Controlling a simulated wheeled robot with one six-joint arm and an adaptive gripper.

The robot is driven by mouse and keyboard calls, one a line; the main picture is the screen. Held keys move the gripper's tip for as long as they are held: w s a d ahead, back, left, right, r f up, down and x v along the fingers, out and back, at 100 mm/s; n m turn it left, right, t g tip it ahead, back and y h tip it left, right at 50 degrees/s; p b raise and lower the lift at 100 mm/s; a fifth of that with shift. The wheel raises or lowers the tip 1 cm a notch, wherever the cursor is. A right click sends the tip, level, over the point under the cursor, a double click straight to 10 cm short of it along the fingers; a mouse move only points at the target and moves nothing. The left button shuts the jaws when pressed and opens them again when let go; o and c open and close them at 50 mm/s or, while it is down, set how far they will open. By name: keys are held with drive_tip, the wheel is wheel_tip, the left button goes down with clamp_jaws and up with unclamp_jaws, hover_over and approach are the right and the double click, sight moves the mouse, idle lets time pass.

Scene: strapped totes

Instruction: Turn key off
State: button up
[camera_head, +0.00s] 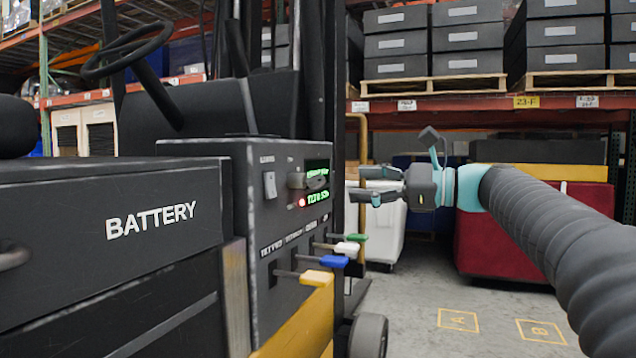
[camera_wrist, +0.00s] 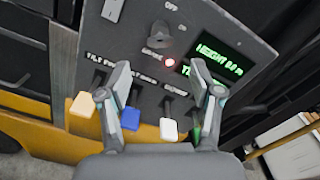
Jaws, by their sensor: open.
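The grey key (camera_head: 297,180) sits in the dark control panel (camera_head: 262,235) of a forklift. The key also shows in the wrist view (camera_wrist: 160,35), with an OFF label above it and an ON label to its right. Which label it points at is hard to tell. My gripper (camera_head: 360,184) is open and empty, to the right of the panel and apart from it. In the wrist view its two fingers (camera_wrist: 161,73) frame the panel's lower part, with the key beyond and above the fingertips.
A lit red lamp (camera_wrist: 169,62) and a green display (camera_wrist: 213,58) sit near the key. A rocker switch (camera_head: 269,185) is left of it. Levers with yellow (camera_head: 316,278), blue (camera_head: 334,261), white and green knobs stick out below. A dark mast (camera_head: 338,110) rises behind the panel.

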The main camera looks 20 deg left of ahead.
sight(324, 182)
drive_tip(key=a, duration=0.9)
drive_tip(key=shift+w+a, duration=0.25)
drive_tip(key=shift+w, duration=0.1)
drive_tip(key=c, duration=1.2)
